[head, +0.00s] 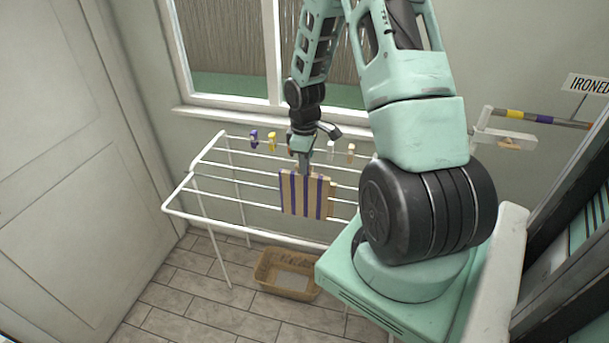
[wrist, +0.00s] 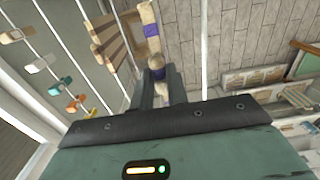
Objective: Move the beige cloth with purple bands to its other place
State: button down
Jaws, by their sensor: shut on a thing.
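The beige cloth with purple bands (head: 306,196) hangs at the white drying rack (head: 186,212) in the head view, its bands running up and down. My gripper (head: 304,166) points down and is shut on the cloth's top edge. In the wrist view the gripper (wrist: 160,78) has a folded edge of the cloth (wrist: 152,30) between its fingers, and the rest spreads to the upper left. I cannot tell whether the cloth rests on a rack bar or hangs clear in front of it.
Several coloured clothespins (head: 271,142) sit along the rack's back bar. A brown basket (head: 287,274) stands on the tiled floor below. At right are a wall rail with yellow and purple parts (head: 540,118), a sign reading "IRONED" (head: 588,84) and dark shelving. A door fills the left.

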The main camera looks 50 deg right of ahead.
aim_at(305, 187)
jog(key=shift+f+b, duration=0.7)
jog(key=shift+f, duration=1.2)
notch_tip(305, 187, down, 6)
jog(key=b, duration=0.5)
jog(key=shift+r, duration=0.15)
jog(key=shift+p, duration=0.3)
jog(key=shift+f+b, duration=1.15)
jog(key=shift+f, duration=0.55)
jog(key=shift+f, duration=0.4)
jog(key=shift+f+b, duration=0.85)
jog(key=shift+f, duration=0.35)
